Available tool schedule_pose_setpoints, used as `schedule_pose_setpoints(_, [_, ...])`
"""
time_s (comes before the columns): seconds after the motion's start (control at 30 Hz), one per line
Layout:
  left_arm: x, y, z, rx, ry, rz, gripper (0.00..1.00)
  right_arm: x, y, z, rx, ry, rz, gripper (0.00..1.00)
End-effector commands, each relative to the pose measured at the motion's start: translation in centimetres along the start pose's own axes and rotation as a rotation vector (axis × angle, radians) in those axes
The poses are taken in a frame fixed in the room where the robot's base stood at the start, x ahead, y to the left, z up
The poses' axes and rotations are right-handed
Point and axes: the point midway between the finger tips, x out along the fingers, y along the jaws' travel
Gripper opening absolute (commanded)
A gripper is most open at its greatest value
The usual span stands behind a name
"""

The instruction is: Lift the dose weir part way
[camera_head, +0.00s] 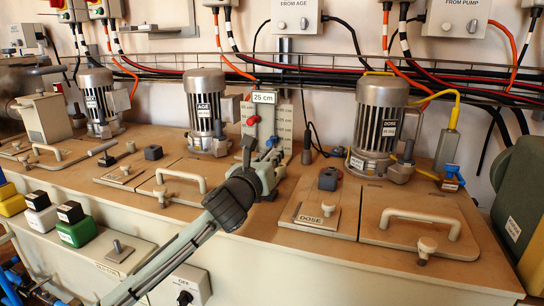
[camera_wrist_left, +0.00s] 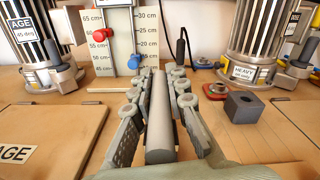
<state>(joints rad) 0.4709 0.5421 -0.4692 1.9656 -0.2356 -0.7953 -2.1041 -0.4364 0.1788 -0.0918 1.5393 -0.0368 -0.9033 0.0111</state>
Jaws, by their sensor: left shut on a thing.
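My left gripper (camera_head: 268,165) reaches in from the lower left to the foot of the upright scale board (camera_head: 262,100) at the back of the bench. In the left wrist view the gripper (camera_wrist_left: 160,82) has its fingers closed along both sides of a grey rounded bar (camera_wrist_left: 160,130). I cannot tell how the bar joins the board. My right gripper is not in view.
The DOSE motor (camera_head: 381,112) stands right of the board and the AGE motor (camera_head: 205,105) left. A dark cube (camera_wrist_left: 243,106) sits right of my fingers. The DOSE lid (camera_head: 311,208) and a handled lid (camera_head: 418,222) lie at front right. Cables run along the wall.

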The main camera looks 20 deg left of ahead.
Motion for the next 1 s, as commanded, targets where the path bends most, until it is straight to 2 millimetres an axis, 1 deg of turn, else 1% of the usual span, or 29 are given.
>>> schedule_pose_setpoints(0.03, [0.0,0.0,0.8,0.001,-0.015,-0.002,0.15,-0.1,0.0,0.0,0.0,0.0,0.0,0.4])
schedule_pose_setpoints(0.2, [0.0,0.0,0.5,0.001,-0.01,-0.001,0.36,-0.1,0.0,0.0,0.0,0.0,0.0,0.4])
schedule_pose_setpoints(0.47, [0.0,0.0,0.2,0.001,-0.004,0.0,0.36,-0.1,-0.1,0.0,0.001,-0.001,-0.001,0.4])
schedule_pose_setpoints(0.57, [-0.4,0.0,0.1,0.001,-0.003,0.0,0.36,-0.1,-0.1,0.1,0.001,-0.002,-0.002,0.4])
schedule_pose_setpoints(0.67, [-1.6,0.1,0.1,0.003,-0.004,0.0,0.36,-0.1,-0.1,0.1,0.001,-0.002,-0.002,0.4])
schedule_pose_setpoints(1.0, [-8.7,0.0,0.1,0.003,-0.002,-0.001,0.36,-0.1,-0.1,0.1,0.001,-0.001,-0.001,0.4])
